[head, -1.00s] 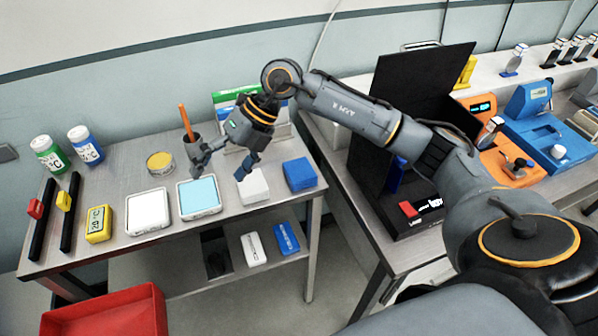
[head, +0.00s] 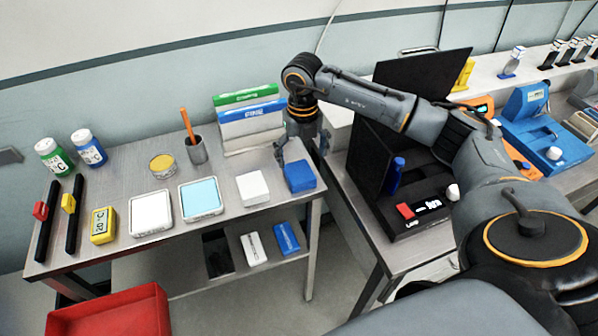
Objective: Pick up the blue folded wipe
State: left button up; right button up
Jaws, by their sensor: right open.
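The blue folded wipe (head: 300,176) lies on the right end of the metal table's top, beside a white folded wipe (head: 253,188). My right gripper (head: 302,152) is open and points down over the blue wipe. One finger shows at the wipe's left back side and the other at its right back side. I cannot tell whether the fingers touch it. My left gripper is out of view.
A black open case (head: 410,150) stands on the right bench. A red bin (head: 110,312) sits at the lower left.

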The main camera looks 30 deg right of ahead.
aim_at(300, 173)
jog(key=shift+a+f, duration=0.1)
jog(key=shift+f, duration=0.2)
jog(key=f+p, duration=0.2)
jog(key=f, duration=0.1)
jog(key=shift+a+f, duration=0.2)
jog(key=shift+f, duration=0.1)
jog(key=shift+w+f+p, duration=0.1)
jog(key=shift+f+p, duration=0.2)
jog(key=shift+f, duration=0.3)
jog(key=c, duration=1)
